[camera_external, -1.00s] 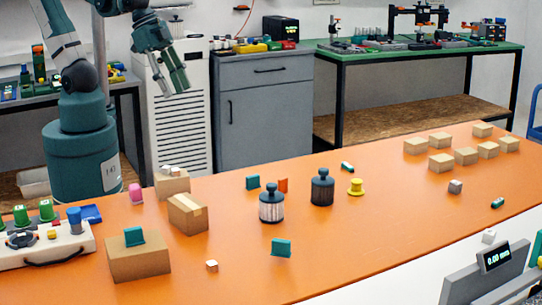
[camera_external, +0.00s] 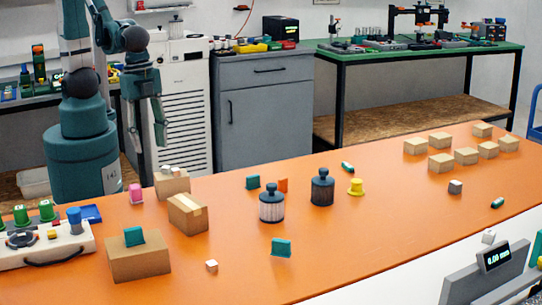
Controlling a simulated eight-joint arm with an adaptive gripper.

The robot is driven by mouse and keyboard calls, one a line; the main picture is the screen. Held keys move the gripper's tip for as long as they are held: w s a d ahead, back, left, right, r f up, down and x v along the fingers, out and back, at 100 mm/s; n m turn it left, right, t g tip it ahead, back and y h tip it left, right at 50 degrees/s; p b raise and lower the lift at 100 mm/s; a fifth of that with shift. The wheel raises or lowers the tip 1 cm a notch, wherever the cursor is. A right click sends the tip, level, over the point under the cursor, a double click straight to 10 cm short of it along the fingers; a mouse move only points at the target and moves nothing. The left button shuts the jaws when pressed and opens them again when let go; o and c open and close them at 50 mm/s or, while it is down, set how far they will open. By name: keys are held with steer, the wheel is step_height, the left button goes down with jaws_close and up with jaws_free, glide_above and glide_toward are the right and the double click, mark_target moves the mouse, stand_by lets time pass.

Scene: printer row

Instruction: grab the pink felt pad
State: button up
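The pink felt pad (camera_external: 136,193) stands on the orange table near its back left edge, just left of a small cardboard box. It looks like a small upright pink block. My gripper (camera_external: 149,142) hangs pointing down above the back edge of the table, above and slightly right of the pink pad and apart from it. Its two fingers are spread with a gap between them, and nothing shows in the gap.
A cardboard box (camera_external: 172,184) with white pieces on top stands close to the pad's right. Another box (camera_external: 188,214) and a larger box (camera_external: 139,259) stand nearer. The table's middle front (camera_external: 340,240) is clear.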

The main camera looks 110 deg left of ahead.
steer(key=m+g, duration=0.1)
steer(key=m, duration=0.1)
glide_above(135, 186)
steer(key=shift+y, duration=0.4)
steer(key=f, duration=0.6)
steer(key=shift+s+a+f+b, duration=0.15)
steer(key=shift+a+b, duration=0.05)
steer(key=shift+b, duration=0.15)
steer(key=shift+f, duration=0.15)
steer(key=shift+f+b, duration=0.35)
steer(key=shift+f, duration=0.8)
steer(key=shift+d+f+b, duration=0.15)
steer(key=shift+f+b, duration=0.15)
steer(key=shift+f, duration=0.5)
steer(key=shift+d+f+b, duration=0.15)
steer(key=shift+f+b, duration=0.15)
steer(key=shift+f, duration=1.5)
steer(key=c, duration=1)
